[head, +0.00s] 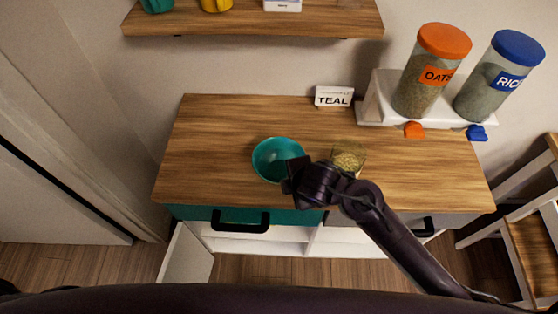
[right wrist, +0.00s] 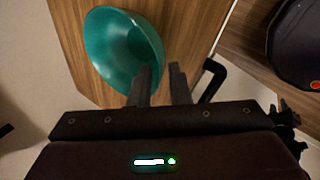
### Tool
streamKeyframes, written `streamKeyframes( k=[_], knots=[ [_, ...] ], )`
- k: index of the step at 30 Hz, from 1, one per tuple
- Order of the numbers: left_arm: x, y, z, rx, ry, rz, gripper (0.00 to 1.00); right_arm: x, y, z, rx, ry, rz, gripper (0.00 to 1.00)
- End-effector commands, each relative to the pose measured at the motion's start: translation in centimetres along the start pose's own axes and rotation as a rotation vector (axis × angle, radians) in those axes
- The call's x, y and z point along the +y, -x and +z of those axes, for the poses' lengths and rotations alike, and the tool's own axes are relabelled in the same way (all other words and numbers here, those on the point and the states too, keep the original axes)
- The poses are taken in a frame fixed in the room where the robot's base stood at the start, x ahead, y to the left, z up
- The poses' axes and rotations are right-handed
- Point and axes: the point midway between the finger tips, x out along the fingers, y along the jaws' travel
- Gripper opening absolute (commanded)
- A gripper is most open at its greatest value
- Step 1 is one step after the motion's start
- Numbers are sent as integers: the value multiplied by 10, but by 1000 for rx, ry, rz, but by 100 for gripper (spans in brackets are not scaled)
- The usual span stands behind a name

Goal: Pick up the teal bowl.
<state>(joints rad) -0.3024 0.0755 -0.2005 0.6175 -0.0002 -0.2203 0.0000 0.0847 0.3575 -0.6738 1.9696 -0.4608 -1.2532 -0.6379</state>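The teal bowl (head: 270,160) stands upright and empty on the wooden counter, left of centre in the head view. In the right wrist view the bowl (right wrist: 115,45) is just beyond my fingers. My right gripper (right wrist: 160,75) is open, its two fingers a little apart. The bowl's right rim shows close to the left finger and reaches into the gap between the fingertips in the picture; I cannot tell whether they touch. In the head view my right gripper (head: 291,178) is at the bowl's lower right side and hides part of it. My left gripper is not in view.
A small container of grain (head: 349,158) stands right of the bowl, close behind my right wrist. A TEAL sign (head: 334,96) is at the back. Oats (head: 424,88) and rice (head: 490,90) dispensers stand at the right on a white stand. The counter left of the bowl is clear.

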Motion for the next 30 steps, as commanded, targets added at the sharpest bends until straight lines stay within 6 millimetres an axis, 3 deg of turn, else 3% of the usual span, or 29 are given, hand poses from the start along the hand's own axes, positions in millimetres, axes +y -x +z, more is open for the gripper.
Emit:
streamKeyframes(
  k=[4, 21, 30],
  knots=[
    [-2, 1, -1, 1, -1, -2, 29, 2, -7, -3, -2, 85, 1, 17],
    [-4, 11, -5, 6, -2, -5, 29, 1, -74, -2, -2, 77, 2, 17],
    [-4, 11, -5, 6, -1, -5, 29, 0, -78, -2, -2, 77, 3, 17]
  ],
)
